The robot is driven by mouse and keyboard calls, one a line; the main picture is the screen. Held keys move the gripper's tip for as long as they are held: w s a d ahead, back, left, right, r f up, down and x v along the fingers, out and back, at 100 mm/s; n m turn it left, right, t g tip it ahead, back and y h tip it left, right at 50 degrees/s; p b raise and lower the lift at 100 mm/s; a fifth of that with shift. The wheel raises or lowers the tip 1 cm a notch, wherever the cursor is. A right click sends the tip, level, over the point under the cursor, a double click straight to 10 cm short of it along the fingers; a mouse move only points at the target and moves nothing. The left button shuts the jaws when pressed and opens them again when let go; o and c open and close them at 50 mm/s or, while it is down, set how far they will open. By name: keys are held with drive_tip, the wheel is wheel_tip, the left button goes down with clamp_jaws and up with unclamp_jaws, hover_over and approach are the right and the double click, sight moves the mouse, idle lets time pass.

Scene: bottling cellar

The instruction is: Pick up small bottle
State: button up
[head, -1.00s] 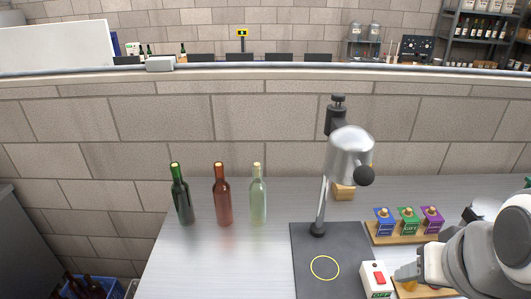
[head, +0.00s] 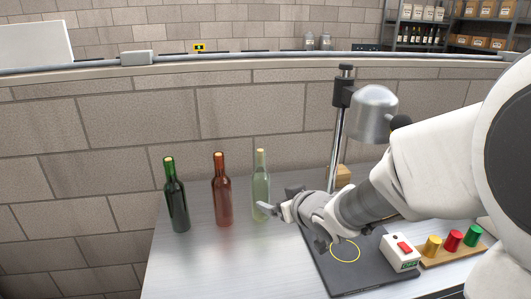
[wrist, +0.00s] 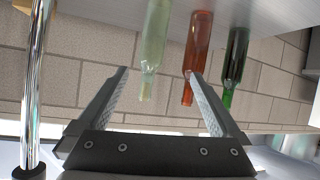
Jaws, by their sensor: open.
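Three upright bottles stand in a row on the metal table: a dark green one (head: 177,200), a red-brown one (head: 222,195) and a clear pale-green one (head: 261,183). They look close in size; I cannot tell which is called small. My gripper (head: 268,209) is open and empty, just right of the pale bottle and overlapping its lower part in the head view. The wrist view is upside down. There the pale bottle (wrist: 155,38) and red-brown bottle (wrist: 198,52) lie beyond my open jaws (wrist: 160,74), with the green bottle (wrist: 235,62) further right.
A lamp-like press with a metal post (head: 336,140) stands behind a dark mat (head: 333,273) with a yellow ring. A white switch box (head: 400,252) and a wooden rack (head: 438,259) of coloured caps are at right. A brick wall (head: 150,115) rises behind. The table's front left is clear.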

sight(228, 205)
drive_tip(key=w+a+f+y+b, duration=0.1)
drive_tip(key=w+a+f, duration=0.1)
drive_tip(key=a+f, duration=0.1)
drive_tip(key=w+a+f+n+y+b, duration=0.1)
drive_tip(key=w+a+f, duration=0.2)
drive_tip(key=a, duration=0.3)
drive_tip(key=w+a+f+g+y+b, duration=0.1)
drive_tip(key=w+a+f, duration=0.2)
drive_tip(key=a+f, duration=0.1)
drive_tip(key=shift+w+a+n, duration=0.1)
drive_tip(key=shift+a+n, duration=0.3)
drive_tip(key=shift+b+x, duration=0.35)
drive_tip(key=shift+x, duration=2.45)
drive_tip(key=shift+w+d+r, duration=0.1)
drive_tip(key=shift+w+r, duration=0.05)
drive_tip(key=shift+r, duration=0.05)
clamp_jaws()
drive_tip(key=shift+r+y, duration=0.15)
drive_tip(key=shift+y, duration=0.15)
